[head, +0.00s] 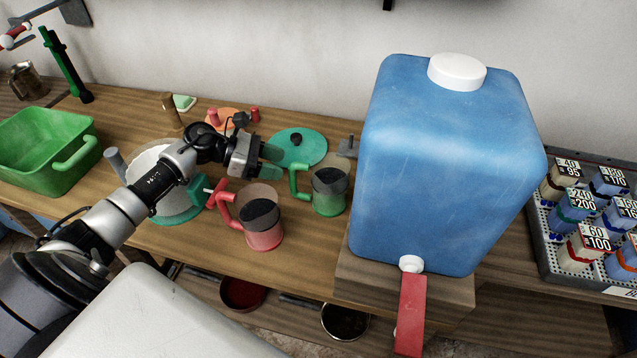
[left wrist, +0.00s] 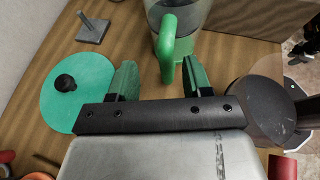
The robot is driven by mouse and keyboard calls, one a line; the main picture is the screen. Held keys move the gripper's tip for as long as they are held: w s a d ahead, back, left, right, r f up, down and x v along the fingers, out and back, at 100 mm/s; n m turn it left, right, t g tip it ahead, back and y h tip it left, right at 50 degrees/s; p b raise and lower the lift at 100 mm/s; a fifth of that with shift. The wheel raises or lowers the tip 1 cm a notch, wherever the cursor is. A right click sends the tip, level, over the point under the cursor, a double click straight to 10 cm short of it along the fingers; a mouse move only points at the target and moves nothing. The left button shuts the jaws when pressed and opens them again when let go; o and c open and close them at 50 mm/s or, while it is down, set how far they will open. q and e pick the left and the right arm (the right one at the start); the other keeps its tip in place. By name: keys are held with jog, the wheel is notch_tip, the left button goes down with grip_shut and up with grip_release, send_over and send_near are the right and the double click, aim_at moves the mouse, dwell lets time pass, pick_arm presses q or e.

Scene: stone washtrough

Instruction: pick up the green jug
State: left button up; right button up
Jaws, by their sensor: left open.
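The green jug (head: 329,203) stands upright on the wooden bench, left of the big blue container. It has a green lower body, a clear grey upper part and a green handle on its left side. My left gripper (head: 271,160) is open and empty, just left of the handle. In the left wrist view, the handle (left wrist: 167,45) lies ahead of and roughly between the open green fingertips (left wrist: 158,66), with the jug's body (left wrist: 193,12) behind it and cut by the top edge. I cannot tell whether a finger touches the handle. My right gripper is not in view.
A red jug (head: 263,236) stands close in front, beneath the gripper. A green round lid (head: 297,147) lies behind. The blue container (head: 450,165) with a red spout blocks the right. A green tub (head: 47,150) is at far left, a bottle rack (head: 560,240) at right.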

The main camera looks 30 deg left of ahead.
aim_at(294, 192)
pick_arm(q)
jog(key=x, duration=0.1)
jog(key=p+x, duration=0.1)
jog(key=x, duration=0.2)
jog(key=shift+s+d+f+p, duration=0.2)
jog(key=shift+s+f+p, duration=0.05)
jog(key=shift+f+p, duration=0.15)
jog(key=shift+w+d+f, duration=0.15)
jog(key=shift+c, duration=0.7)
grip_shut()
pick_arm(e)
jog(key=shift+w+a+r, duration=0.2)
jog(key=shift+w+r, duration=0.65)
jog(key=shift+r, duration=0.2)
